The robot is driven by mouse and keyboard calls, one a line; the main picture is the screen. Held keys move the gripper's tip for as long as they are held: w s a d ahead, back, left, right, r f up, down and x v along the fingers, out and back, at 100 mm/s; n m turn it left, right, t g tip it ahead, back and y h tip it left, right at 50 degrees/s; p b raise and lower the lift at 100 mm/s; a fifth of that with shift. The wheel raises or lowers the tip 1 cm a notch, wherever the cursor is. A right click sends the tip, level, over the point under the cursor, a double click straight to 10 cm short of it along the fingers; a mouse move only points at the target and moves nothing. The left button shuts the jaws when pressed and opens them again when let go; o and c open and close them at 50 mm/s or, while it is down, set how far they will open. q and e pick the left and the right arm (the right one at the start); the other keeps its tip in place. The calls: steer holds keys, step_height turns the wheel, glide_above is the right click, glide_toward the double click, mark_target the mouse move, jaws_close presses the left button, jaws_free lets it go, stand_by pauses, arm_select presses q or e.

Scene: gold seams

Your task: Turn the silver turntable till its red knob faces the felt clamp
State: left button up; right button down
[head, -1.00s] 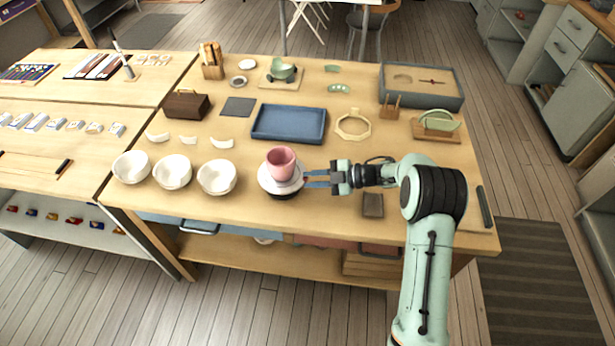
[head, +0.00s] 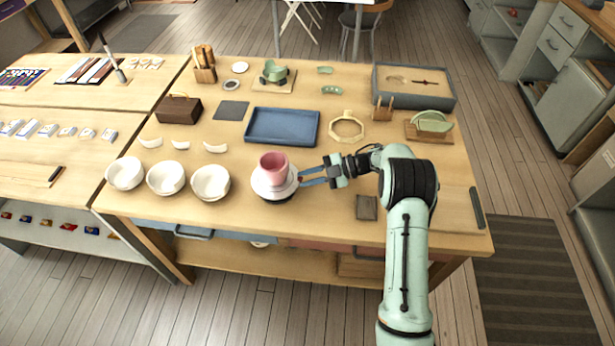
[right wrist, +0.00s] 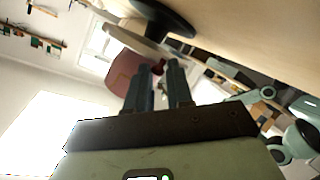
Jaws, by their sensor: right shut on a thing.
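The silver turntable (head: 261,188) is a pale disc on a dark base, near the front edge of the table. A pink cup (head: 273,167) stands on it. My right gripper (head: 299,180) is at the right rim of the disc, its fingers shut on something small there. That is probably the red knob, mostly hidden by the fingers. In the right wrist view the disc (right wrist: 133,40) and the pink cup (right wrist: 124,70) lie just beyond the fingertips. I cannot clearly tell which object is the felt clamp. My left gripper is not in view.
White bowls (head: 167,178) stand left of the turntable. A blue tray (head: 282,126) lies behind it. A dark block (head: 367,207) lies to the right, near my forearm. A green piece (head: 274,72) on a wooden board stands at the back.

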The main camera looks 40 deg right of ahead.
steer(key=shift+w+r, duration=0.2)
steer(key=c, duration=1.2)
jaws_free()
steer(key=shift+c, duration=0.2)
steer(key=shift+o, duration=0.7)
steer(key=shift+a+f, duration=0.1)
steer(key=v, duration=1.3)
steer(key=shift+b, duration=0.35)
steer(key=shift+s, duration=0.15)
